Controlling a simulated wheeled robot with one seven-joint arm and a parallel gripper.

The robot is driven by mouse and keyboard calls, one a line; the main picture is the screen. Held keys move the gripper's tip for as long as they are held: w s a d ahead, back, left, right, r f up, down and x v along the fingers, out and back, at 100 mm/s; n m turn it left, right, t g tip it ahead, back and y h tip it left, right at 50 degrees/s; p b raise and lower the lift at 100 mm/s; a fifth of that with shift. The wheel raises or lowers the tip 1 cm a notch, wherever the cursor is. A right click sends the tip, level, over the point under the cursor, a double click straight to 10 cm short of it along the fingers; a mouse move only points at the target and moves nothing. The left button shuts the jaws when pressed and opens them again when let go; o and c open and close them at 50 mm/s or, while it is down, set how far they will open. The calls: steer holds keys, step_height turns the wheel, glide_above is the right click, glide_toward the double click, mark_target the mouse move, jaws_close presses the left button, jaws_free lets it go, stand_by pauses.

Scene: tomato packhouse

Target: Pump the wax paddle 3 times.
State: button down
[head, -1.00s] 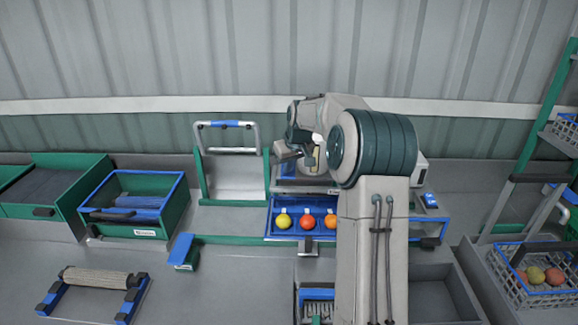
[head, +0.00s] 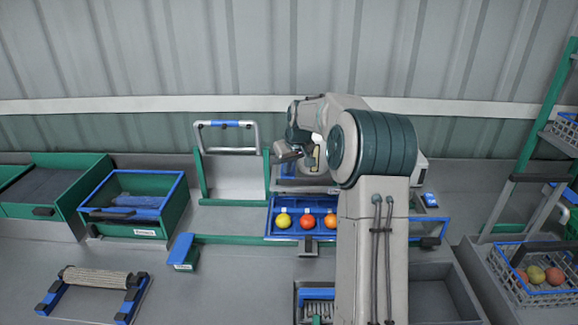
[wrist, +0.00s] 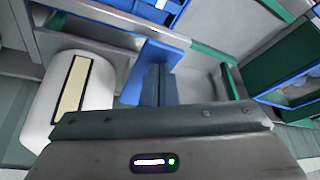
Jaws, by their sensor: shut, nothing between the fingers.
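My gripper (head: 287,157) is behind the fruit tray in the head view, partly covered by my arm. In the wrist view my gripper's dark fingers (wrist: 159,86) are together, with nothing seen between them. A blue flat piece (wrist: 140,83), which looks like the wax paddle, stands right beside the fingers. I cannot tell whether they touch. A white rounded body (wrist: 98,100) with a cream strip is to its left; it also shows, partly hidden, in the head view (head: 318,155).
A blue tray (head: 271,222) holds yellow, red and orange fruit. A frame with a blue-gripped handle (head: 228,124) stands left of my gripper. A green bin with a blue rim (head: 178,208) and a roller (head: 97,277) are further left. A wire crate (head: 553,297) is at right.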

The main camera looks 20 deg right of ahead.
mark_target(289, 175)
steer(key=shift+f+b, duration=1.1)
steer(key=shift+f, duration=0.55)
steer(key=shift+r, duration=0.2)
steer(key=shift+r+p, duration=1.35)
steer(key=shift+r, duration=0.35)
